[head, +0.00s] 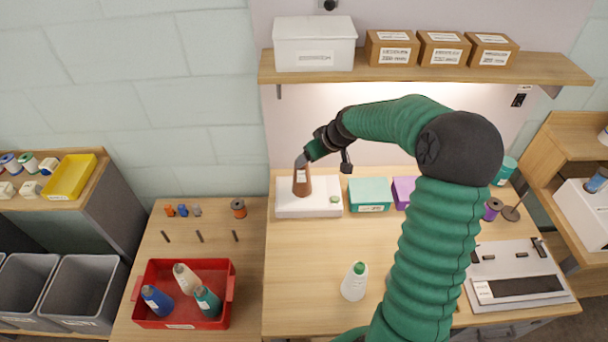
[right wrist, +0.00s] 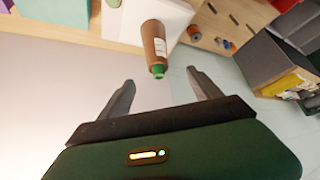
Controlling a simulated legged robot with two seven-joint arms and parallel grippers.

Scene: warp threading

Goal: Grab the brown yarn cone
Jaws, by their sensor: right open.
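The brown yarn cone (head: 302,184) stands on a white box-like platform (head: 322,204) at the back left of the table. It has a white label, and its green tip shows in the right wrist view, where the cone (right wrist: 154,44) lies ahead of the fingers. My right gripper (head: 303,160) is at the cone's top in the head view. In the right wrist view my right gripper (right wrist: 160,82) is open, with the cone's tip near the gap between its fingertips. Contact is not visible. My left gripper is not in view.
A teal bin (head: 369,194) and a purple bin (head: 404,190) stand right of the platform. A white cone (head: 354,282) stands near the table front. A red crate (head: 181,318) holds several cones at left. A shelf (head: 420,68) overhangs the back.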

